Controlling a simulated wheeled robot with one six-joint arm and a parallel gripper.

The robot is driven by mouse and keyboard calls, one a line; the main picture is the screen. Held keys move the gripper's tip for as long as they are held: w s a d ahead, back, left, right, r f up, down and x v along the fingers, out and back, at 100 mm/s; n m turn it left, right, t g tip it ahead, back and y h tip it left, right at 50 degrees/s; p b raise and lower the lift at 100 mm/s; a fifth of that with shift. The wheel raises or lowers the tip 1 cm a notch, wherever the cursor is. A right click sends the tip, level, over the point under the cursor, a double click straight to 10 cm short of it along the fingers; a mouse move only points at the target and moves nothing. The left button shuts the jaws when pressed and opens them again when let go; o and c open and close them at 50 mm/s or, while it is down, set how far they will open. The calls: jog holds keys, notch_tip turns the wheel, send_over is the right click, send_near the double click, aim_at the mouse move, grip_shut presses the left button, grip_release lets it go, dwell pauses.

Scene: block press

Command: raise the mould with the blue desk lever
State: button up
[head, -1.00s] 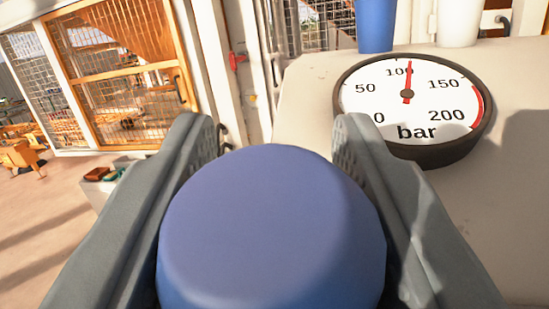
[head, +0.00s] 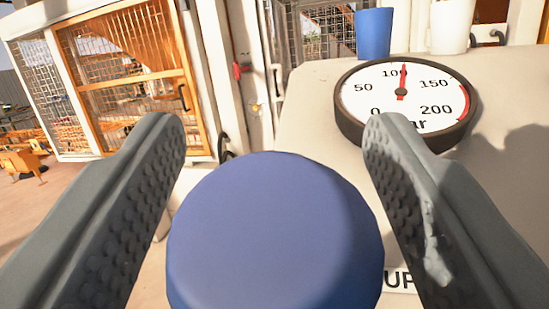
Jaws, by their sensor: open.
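The blue knob of the desk lever (head: 275,235) fills the lower middle of the head view, seen from close by with its round top facing me. My gripper (head: 272,135) is open, with one grey studded finger on each side of the knob. The lever's shaft below the knob is hidden. The mould is not in view.
A round pressure gauge (head: 401,92) on the pale desk (head: 315,95) reads a little above 100 bar. A label ending in "UP" (head: 398,280) is partly hidden by the right finger. A blue cup (head: 374,33) and a white cup (head: 451,26) stand behind. An orange-framed mesh gate (head: 128,85) is at left.

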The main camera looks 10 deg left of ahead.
jog(key=v, duration=1.7)
jog(key=shift+s, duration=0.2)
jog(key=shift+f, duration=0.15)
